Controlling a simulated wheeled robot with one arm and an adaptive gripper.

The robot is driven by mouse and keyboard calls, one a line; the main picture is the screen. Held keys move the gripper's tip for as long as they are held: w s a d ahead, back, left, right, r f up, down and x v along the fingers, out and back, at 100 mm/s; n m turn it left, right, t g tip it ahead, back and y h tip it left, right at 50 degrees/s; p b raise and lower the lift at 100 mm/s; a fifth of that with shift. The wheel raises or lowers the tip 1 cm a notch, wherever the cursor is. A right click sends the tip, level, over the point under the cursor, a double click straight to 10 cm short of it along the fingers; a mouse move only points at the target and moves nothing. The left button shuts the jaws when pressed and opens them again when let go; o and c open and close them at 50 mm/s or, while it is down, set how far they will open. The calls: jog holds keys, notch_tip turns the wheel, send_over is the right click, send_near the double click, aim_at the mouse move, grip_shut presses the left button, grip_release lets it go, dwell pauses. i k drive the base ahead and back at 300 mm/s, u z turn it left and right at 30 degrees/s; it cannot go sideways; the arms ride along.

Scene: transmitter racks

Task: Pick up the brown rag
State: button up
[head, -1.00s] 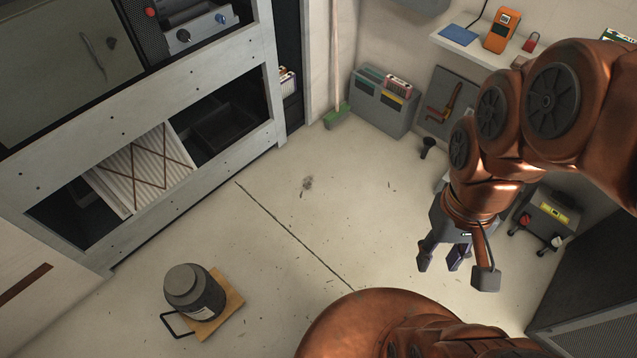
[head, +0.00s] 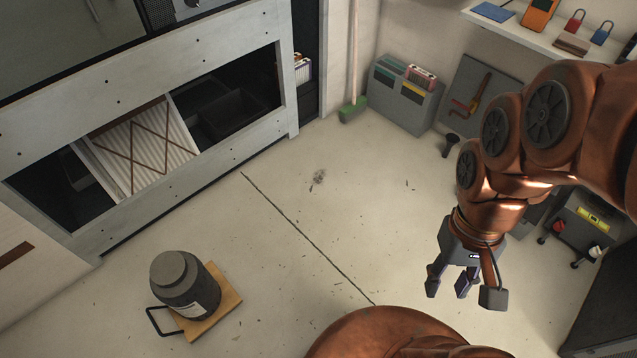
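A small flat brown item (head: 572,44) lies on the white shelf at the top right; it may be the brown rag, but it is too small to tell. No other rag-like thing shows. My gripper (head: 463,290) hangs pointing down above the floor at the right, lower than the shelf and well apart from it. Its fingers are spread and hold nothing.
The shelf (head: 520,35) also bears a blue pad (head: 493,11), an orange meter (head: 538,15) and red (head: 575,20) and blue (head: 602,33) padlocks. A dark canister (head: 187,288) stands on a wooden board at lower left. The middle floor is clear.

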aim_at(576, 46)
jog(key=z, duration=1.25)
jog(key=i, duration=1.55)
jog(key=u, duration=1.65)
